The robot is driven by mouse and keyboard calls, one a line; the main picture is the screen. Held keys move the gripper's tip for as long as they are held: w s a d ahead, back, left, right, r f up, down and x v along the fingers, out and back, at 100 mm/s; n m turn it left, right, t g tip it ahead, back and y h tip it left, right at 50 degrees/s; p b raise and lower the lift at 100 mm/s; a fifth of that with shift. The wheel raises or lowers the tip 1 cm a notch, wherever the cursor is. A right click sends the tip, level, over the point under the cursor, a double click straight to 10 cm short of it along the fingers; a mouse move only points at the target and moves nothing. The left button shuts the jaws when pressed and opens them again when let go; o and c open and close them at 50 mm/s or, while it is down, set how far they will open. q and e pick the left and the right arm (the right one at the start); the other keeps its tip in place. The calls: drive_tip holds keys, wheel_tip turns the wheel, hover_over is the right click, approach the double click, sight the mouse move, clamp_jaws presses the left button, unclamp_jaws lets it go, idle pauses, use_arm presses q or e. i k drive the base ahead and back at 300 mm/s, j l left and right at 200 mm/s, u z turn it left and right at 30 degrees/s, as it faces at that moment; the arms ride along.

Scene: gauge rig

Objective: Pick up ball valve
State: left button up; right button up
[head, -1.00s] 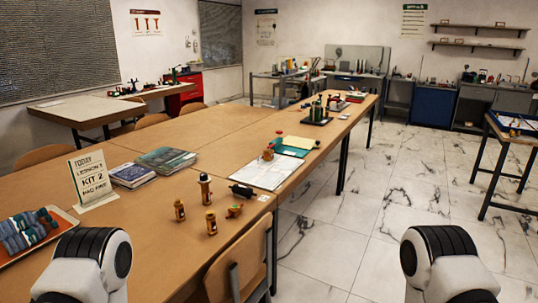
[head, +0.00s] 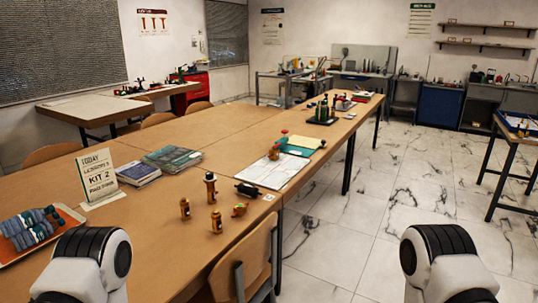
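Several small brass-coloured fittings stand near the front right of the long wooden table (head: 150,240). A small brass piece with an orange-red part (head: 240,209) lies nearest the table edge and looks like a ball valve, but it is too small to be sure. Beside it are a short brass fitting (head: 216,222), another brass fitting (head: 185,208) and a taller brass piece with a dark top (head: 210,187). A brass and red item (head: 274,152) sits farther back by the papers. Neither of my grippers is in view; only my arm links show at the bottom.
A dark cylindrical item (head: 248,190) lies by white sheets (head: 268,172). A sign (head: 97,178), books (head: 138,172) and an orange tray (head: 62,240) of grey-blue parts are at left. A chair (head: 245,258) stands at the near edge. Marble floor (head: 350,225) is clear at right.

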sight(274, 154)
drive_tip(key=i+l+u, duration=0.1)
drive_tip(key=u, duration=0.35)
drive_tip(key=i+l+u, duration=0.15)
drive_tip(key=u, duration=0.3)
drive_tip(key=l+u, duration=0.2)
drive_tip(key=u, duration=0.25)
drive_tip(key=i, duration=0.05)
